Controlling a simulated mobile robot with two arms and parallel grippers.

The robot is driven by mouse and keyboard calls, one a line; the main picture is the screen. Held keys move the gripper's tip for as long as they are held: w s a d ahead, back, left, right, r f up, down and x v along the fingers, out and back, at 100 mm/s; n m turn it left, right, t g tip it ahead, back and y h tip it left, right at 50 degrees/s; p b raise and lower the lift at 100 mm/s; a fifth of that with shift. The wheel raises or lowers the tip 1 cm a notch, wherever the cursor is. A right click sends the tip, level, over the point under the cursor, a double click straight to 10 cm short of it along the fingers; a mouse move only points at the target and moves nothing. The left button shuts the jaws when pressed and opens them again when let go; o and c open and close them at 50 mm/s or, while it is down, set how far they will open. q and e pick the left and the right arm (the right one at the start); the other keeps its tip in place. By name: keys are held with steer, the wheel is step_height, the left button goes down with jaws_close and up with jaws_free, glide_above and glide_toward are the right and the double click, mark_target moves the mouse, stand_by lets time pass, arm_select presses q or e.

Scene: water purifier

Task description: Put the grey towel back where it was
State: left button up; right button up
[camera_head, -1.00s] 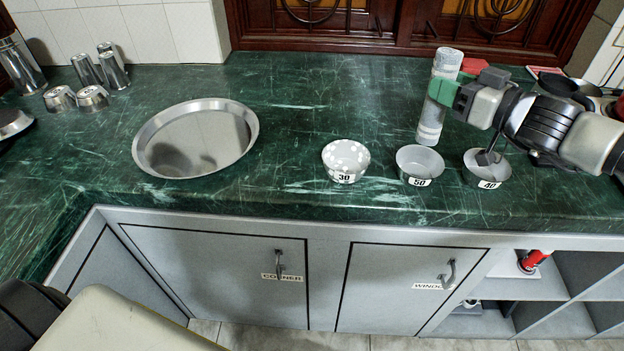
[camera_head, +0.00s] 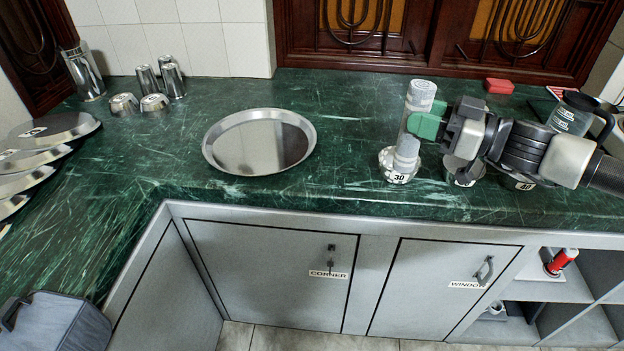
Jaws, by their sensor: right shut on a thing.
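The grey towel (camera_head: 419,97) looks like a light grey upright roll, slightly tilted. My right gripper (camera_head: 428,125), with green fingertips, is shut on its middle, coming in from the right. The towel's lower end overlaps the white-spotted bowl marked 30 (camera_head: 396,178). I cannot tell whether it is inside the bowl's rim or above it. My left gripper is not in view.
A bowl (camera_head: 452,172) and one marked 40 (camera_head: 519,183) stand right, partly hidden by my right arm. A round metal pan (camera_head: 232,175) sits left on the green counter (camera_head: 330,110). Steel cups (camera_head: 147,78) and stacked plates (camera_head: 60,128) stand further left. A red block (camera_head: 499,86) lies behind.

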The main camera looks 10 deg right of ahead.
steer(key=w+a+f+b, duration=0.1)
steer(key=w+a+f, duration=0.1)
steer(key=shift+a+f+b, duration=0.3)
steer(key=shift+f+b, duration=0.05)
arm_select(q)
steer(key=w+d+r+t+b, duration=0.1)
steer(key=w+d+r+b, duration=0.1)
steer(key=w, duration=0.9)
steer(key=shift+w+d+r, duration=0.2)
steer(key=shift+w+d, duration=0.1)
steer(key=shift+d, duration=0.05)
arm_select(e)
steer(key=w+a+f, duration=0.5)
steer(key=f, duration=0.3)
steer(key=shift+w+a, duration=0.2)
steer(key=shift+a, duration=0.2)
arm_select(q)
steer(key=shift+b, duration=0.3)
arm_select(e)
steer(key=shift+f, duration=0.15)
steer(key=shift+f, duration=0.1)
steer(key=o, duration=0.9)
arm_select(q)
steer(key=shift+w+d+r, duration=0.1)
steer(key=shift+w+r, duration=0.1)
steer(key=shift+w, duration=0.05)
